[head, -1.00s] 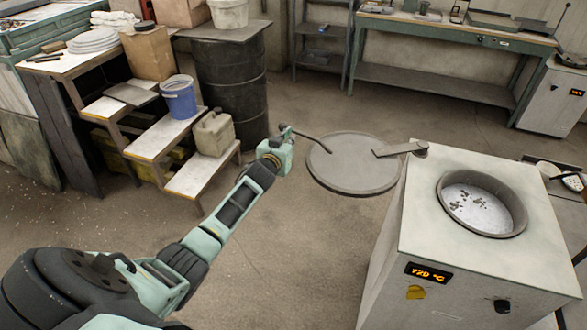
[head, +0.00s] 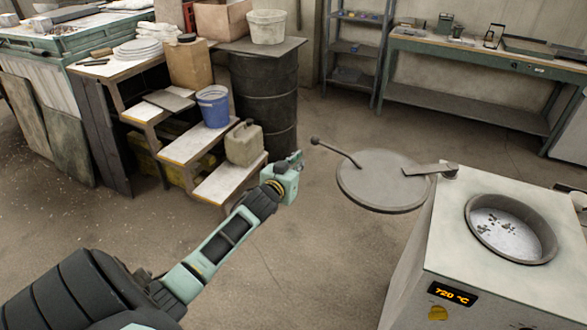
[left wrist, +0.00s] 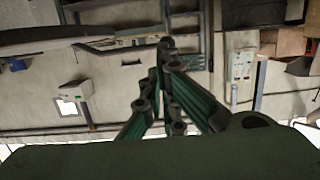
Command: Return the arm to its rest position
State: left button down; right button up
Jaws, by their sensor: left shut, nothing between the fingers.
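My left arm reaches up from the lower left in the head view. Its gripper (head: 298,158) is shut and empty, beside the knobbed handle (head: 336,151) of the round grey lid (head: 375,185). A small gap shows between gripper and knob. In the left wrist view the closed green fingers (left wrist: 165,58) point up at the room with nothing between them. The lid is swung out to the left of the white furnace (head: 437,236), whose round crucible (head: 470,222) is open and holds pale metal with dark flecks. My right gripper is not in view.
Wooden steps (head: 215,186) with a blue bucket (head: 214,105) and a beige canister (head: 245,143) stand beyond the left arm. A dark drum (head: 265,90) is behind them. A green workbench (head: 470,50) is at the back right. The floor between is clear.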

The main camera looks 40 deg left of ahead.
pick_arm(q)
jog(key=s+d+f+m+g+h, duration=0.1)
jog(key=s+d+f+g, duration=0.2)
jog(key=s+f, duration=0.65)
jog(key=s+d+f+g, duration=0.25)
jog(key=s+f, duration=0.25)
jog(key=f, duration=1)
jog(key=s+d+f+m+g+h, duration=0.15)
jog(key=s+d+f, duration=0.4)
jog(key=f, duration=0.75)
jog(key=s+d+f+m+g, duration=0.1)
jog(key=s+d+f, duration=0.3)
jog(key=s, duration=0.8)
jog(key=s+d+f+m+g+h, duration=0.1)
jog(key=s+d+f+g, duration=0.3)
jog(key=s+f, duration=0.3)
jog(key=s+d+f+m+g+b, duration=0.1)
jog(key=s+d+f, duration=0.3)
jog(key=s, duration=1.3)
jog(key=shift+d+f+g, duration=0.35)
jog(key=shift+f+g, duration=0.35)
jog(key=shift+f, duration=0.05)
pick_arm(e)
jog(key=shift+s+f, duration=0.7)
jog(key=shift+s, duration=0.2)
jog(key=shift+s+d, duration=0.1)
